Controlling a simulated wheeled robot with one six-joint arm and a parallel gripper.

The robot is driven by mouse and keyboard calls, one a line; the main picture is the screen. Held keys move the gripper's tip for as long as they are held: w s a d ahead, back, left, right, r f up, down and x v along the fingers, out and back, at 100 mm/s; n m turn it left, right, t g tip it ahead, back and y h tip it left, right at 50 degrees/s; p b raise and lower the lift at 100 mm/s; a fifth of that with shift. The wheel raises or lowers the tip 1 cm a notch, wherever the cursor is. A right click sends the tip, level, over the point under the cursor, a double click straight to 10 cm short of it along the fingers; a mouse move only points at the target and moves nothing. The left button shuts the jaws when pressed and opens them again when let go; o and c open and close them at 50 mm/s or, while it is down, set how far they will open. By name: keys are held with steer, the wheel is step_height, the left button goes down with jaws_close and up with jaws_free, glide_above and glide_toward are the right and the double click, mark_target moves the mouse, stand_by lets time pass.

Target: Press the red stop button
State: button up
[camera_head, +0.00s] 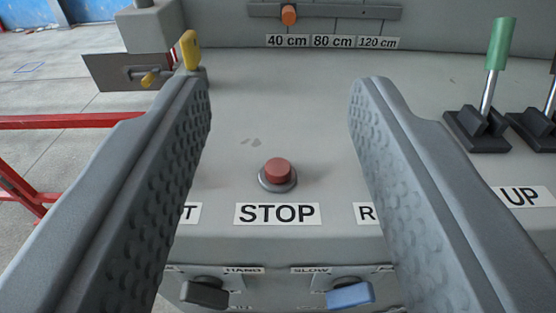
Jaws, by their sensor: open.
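The red stop button (278,171) sits on a grey round collar on the panel's sloping top, just above the white STOP label (277,214). My gripper (281,90) is open and empty. Its two grey fingers, with dimpled inner faces, reach in from the lower left and lower right. In the picture the button lies between them, with panel surface showing on both sides of it. Neither finger appears to touch it. The fingers partly hide the labels to the left and right of STOP. I cannot tell the height of the fingertips above the panel.
A slider with an orange knob (289,15) is at the back. A green-handled lever (498,45) stands at the right. A yellow key-like part (189,50) is by the left fingertip. Black (205,293) and blue (350,295) knobs are on the front face. A red rail (70,121) is left.

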steer(key=shift+c, duration=0.4)
jaws_close()
stand_by(1.2)
